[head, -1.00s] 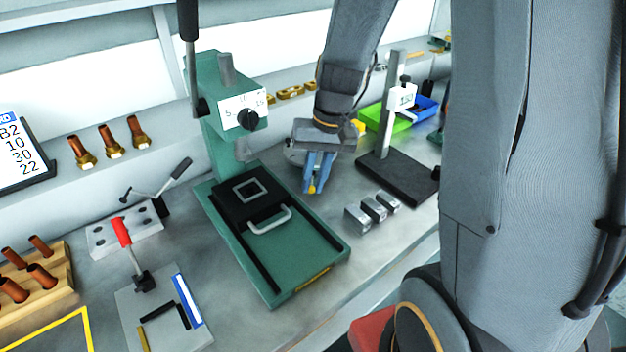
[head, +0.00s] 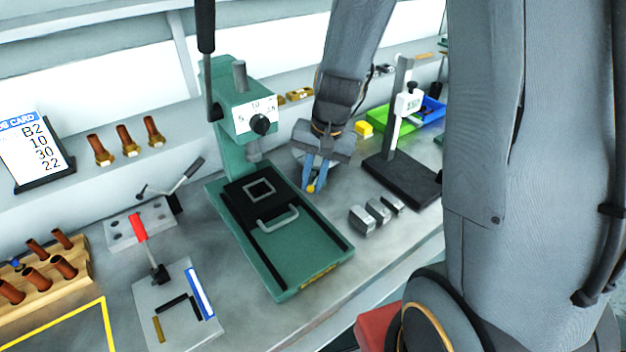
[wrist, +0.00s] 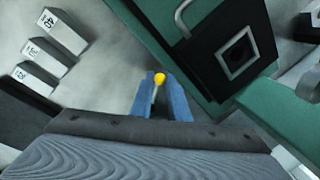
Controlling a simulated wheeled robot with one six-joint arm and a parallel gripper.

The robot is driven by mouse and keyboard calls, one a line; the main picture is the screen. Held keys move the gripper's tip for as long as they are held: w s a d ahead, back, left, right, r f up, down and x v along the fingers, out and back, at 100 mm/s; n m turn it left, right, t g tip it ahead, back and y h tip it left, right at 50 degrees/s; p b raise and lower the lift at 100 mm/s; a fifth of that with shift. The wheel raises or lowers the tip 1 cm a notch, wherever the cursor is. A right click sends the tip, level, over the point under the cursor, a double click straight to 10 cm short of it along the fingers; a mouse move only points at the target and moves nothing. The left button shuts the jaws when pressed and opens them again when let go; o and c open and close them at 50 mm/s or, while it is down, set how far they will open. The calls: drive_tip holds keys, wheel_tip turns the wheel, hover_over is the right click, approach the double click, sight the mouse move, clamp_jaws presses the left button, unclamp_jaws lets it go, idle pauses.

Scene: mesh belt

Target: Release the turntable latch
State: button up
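The turntable is not clearly seen; my wrist and gripper cover most of the area behind the knob. I cannot tell the latch's state.
The green press (head: 285,262) stands close on the left, its black plate with a handle (head: 278,219) near my fingers. Grey numbered blocks (head: 362,219) and a black-based height gauge (head: 400,180) stand to the right. Green (head: 378,117) and blue (head: 432,113) bins lie behind.

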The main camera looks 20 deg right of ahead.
drive_tip(key=o, duration=0.4)
drive_tip(key=r, duration=0.5)
drive_tip(key=d+r+b, duration=0.1)
drive_tip(key=r, duration=0.1)
drive_tip(key=shift+s+d+r, duration=0.1)
drive_tip(key=shift+s+r, duration=0.25)
drive_tip(key=shift+s, duration=0.05)
